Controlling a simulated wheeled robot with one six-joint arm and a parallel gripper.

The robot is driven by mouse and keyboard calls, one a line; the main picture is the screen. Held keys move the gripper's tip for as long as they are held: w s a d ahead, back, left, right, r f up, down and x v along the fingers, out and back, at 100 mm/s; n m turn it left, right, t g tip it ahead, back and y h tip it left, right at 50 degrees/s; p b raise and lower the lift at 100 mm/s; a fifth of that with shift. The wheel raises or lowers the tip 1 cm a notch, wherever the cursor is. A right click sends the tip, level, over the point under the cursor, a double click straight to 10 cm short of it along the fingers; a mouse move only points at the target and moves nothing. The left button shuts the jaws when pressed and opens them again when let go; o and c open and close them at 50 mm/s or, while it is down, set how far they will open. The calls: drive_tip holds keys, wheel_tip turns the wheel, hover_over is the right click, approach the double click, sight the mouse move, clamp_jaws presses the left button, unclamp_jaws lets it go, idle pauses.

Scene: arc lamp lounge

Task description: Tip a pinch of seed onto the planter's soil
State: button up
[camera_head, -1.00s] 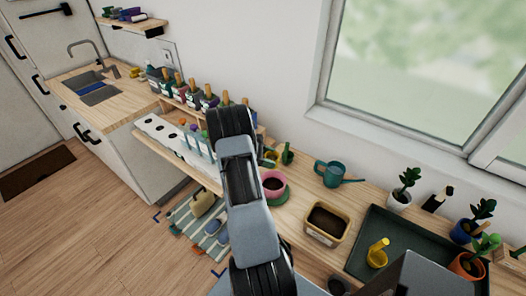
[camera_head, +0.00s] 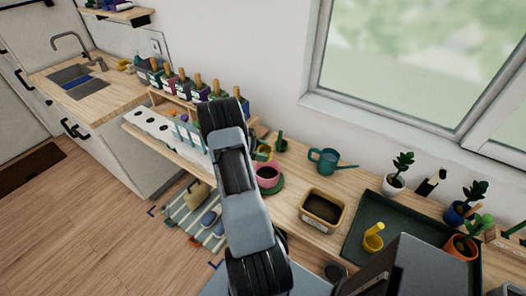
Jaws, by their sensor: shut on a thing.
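A tan rectangular tub (camera_head: 345,214) with dark soil in it and a pale label on its front stands on the wooden bench; it looks like the planter. A pink pot (camera_head: 268,181) with dark contents stands left of it on a green saucer. My arm runs up the middle of the view and hides part of the bench. A small yellow thing (camera_head: 265,149) shows just right of the arm's upper part, partly hidden. I cannot pick out any seed.
A teal watering can (camera_head: 326,160) stands behind the tub. A dark green tray (camera_head: 405,223) to the right holds a yellow cup (camera_head: 373,242). Potted plants line the window side. Several wooden-handled containers (camera_head: 184,82) stand at the back left. Bare bench shows around the tub.

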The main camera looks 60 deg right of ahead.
drive_tip(key=shift+f+b, duration=0.6)
drive_tip(key=shift+f, duration=0.5)
drive_tip(key=shift+w+d+r+m+t+h+b, duration=0.1)
drive_tip(key=shift+r+m+t+h+b, duration=0.1)
drive_tip(key=shift+m+t+b, duration=0.3)
drive_tip(key=shift+r+m+t+h+b, duration=0.1)
drive_tip(key=shift+m+t+h+b, duration=0.15)
drive_tip(key=shift+m+t, duration=0.3)
drive_tip(key=shift+r+m+t+b, duration=0.1)
drive_tip(key=shift+m+t+b, duration=0.35)
drive_tip(key=shift+t+b, duration=0.1)
drive_tip(key=shift+m+t+h+b, duration=0.3)
drive_tip(key=shift+t+b, duration=0.1)
drive_tip(key=shift+b, duration=0.15)
drive_tip(key=shift+m+t+h+b, duration=0.45)
drive_tip(key=shift+m+t+b, duration=0.55)
drive_tip(key=shift+b, duration=1)
drive_tip(key=shift+s+m+t+h+b, duration=0.3)
drive_tip(key=shift+t+b, duration=0.2)
drive_tip(key=shift+b, duration=1.75)
